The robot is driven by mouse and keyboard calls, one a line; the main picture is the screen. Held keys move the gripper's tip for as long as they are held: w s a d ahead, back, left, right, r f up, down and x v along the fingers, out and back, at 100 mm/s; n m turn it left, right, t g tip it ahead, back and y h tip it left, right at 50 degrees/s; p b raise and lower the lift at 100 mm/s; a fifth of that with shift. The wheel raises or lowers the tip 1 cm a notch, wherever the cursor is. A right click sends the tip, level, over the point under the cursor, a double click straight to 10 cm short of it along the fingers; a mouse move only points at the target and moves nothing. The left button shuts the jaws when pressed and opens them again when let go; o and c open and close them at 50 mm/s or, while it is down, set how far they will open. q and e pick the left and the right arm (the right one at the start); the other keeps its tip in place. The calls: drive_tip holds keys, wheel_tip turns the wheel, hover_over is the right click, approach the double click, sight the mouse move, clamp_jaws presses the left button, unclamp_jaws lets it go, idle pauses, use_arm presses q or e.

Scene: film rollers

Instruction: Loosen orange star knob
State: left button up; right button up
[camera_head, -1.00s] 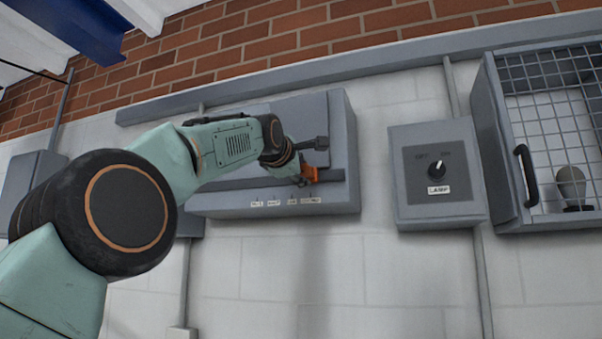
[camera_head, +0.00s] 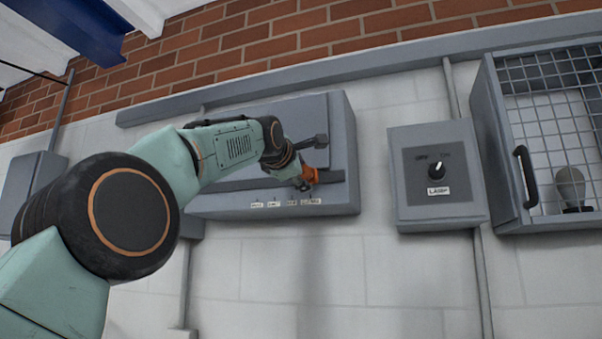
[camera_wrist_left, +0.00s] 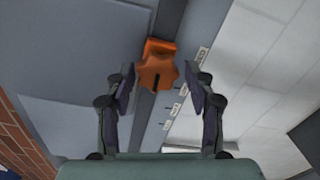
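The orange star knob (camera_wrist_left: 158,68) sits on a dark bar of the grey wall box, with a small black slot on its face. In the head view the knob (camera_head: 310,175) shows at the box's lower right, partly hidden by my left wrist. In the left wrist view my left gripper (camera_wrist_left: 162,82) is open. Its two dark fingers stand apart on either side of the knob, with visible gaps, so it does not grip it. My right gripper is not in view.
The wall below is clear.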

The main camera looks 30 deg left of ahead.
use_arm(q)
drive_tip(key=shift+o, duration=0.6)
drive_tip(key=shift+r, duration=0.1)
